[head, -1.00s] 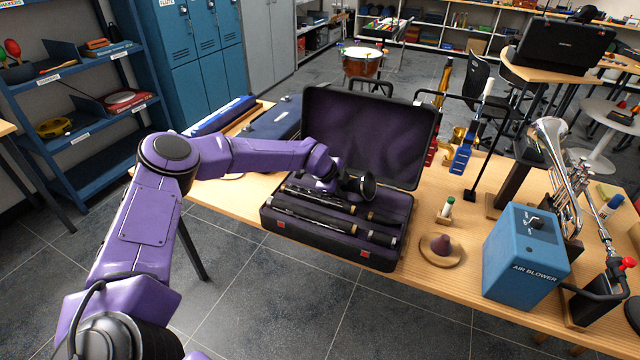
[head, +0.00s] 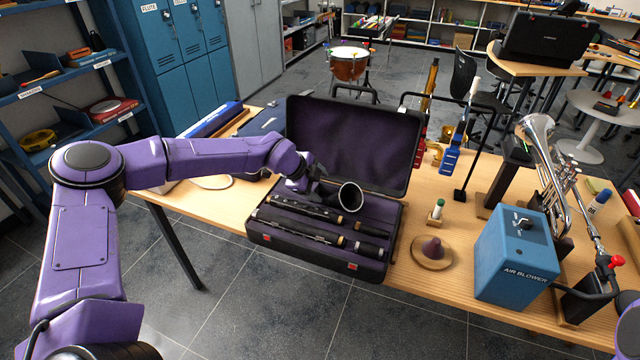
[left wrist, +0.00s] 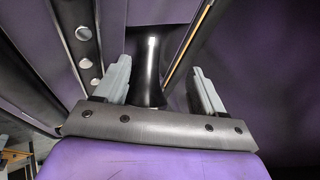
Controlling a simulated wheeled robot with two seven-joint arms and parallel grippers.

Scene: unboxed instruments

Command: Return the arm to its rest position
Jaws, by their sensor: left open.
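The open black case (head: 262,238) with purple lining stands on the table, its lid raised. Dark clarinet pieces (head: 305,232) lie in its front slots. A black flared bell (head: 350,196) is at the case's back part, its mouth facing the camera. My left gripper (head: 306,178) reaches over the case from the left, at the bell's left side. In the left wrist view my left gripper (left wrist: 162,84) has its grey fingers apart, with a dark tapered tube (left wrist: 150,75) seen between them. Whether they touch it is unclear. My right gripper is out of view.
A blue case (head: 262,122) lies behind on the left. Floor in front is clear.

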